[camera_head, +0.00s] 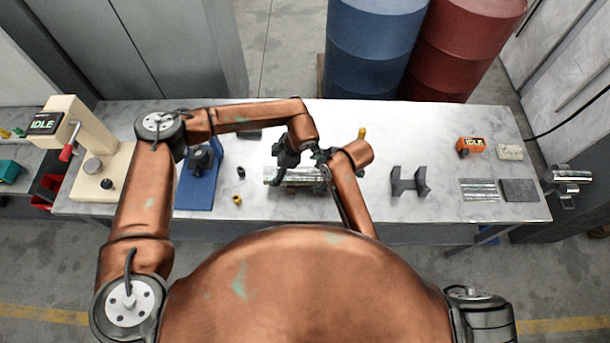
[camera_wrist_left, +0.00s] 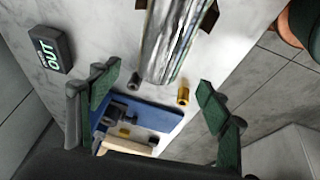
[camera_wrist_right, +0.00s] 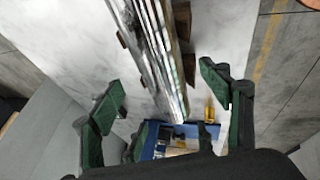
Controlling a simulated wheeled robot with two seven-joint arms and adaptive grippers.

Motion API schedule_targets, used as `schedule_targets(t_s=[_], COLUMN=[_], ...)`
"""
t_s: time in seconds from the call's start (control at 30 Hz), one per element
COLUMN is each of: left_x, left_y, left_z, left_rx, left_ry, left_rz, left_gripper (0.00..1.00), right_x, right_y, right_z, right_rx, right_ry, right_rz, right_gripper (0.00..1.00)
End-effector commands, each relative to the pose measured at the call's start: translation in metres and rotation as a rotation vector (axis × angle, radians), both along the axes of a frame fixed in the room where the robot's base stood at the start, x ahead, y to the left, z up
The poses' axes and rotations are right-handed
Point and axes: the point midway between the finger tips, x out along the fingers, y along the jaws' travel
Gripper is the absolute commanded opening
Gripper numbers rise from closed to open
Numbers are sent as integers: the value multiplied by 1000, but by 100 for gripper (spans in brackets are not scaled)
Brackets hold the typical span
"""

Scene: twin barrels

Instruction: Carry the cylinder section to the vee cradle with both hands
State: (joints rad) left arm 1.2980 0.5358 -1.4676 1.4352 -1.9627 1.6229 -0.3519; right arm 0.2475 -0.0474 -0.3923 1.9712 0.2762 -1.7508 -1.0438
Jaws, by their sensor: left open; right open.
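The cylinder section (camera_head: 298,177) is a long shiny silver piece lying on the bench in front of me, partly hidden by my arms. It fills the upper middle of the left wrist view (camera_wrist_left: 172,45) and of the right wrist view (camera_wrist_right: 150,50), with brown blocks (camera_wrist_right: 188,68) beside it. My left gripper (camera_wrist_left: 157,82) is open, its fingers apart on either side of the cylinder's near end. My right gripper (camera_wrist_right: 162,82) is open, its fingers apart on either side of the cylinder's line. Contact cannot be told. The dark grey vee cradle (camera_head: 409,184) stands empty to the right.
A blue-based fixture (camera_head: 197,190) and a cream press (camera_head: 92,165) stand left. A dark peg (camera_head: 241,172) and brass piece (camera_head: 237,200) stand near the cylinder. An orange box (camera_head: 470,146) and grey pad (camera_head: 519,190) are right. The bench around the cradle is clear.

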Motion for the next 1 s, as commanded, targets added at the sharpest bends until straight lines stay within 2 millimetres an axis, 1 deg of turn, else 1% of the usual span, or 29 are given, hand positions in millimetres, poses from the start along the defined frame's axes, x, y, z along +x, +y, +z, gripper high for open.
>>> schedule_targets(t_s=[0.17, 0.5, 0.6, 0.77, 1.0], left_x=[1, 4, 6, 7, 7], left_y=[3, 22, 26, 29, 30], left_z=[-8, -53, -63, -71, -72], left_rx=[1, 1, 0, 0, 0], left_ry=[1, 2, 1, 1, 0], left_rz=[0, 1, 1, -1, -1], left_gripper=[71, 71, 71, 71, 71], right_x=[2, 15, 18, 21, 21], right_y=[3, 21, 26, 29, 29], right_z=[-8, -51, -60, -68, -69], right_rx=[0, 0, 0, 1, 0], right_ry=[4, 4, 3, 1, 1], right_rz=[-2, -2, -1, -2, -2], right_gripper=[71, 71, 71, 71, 71])
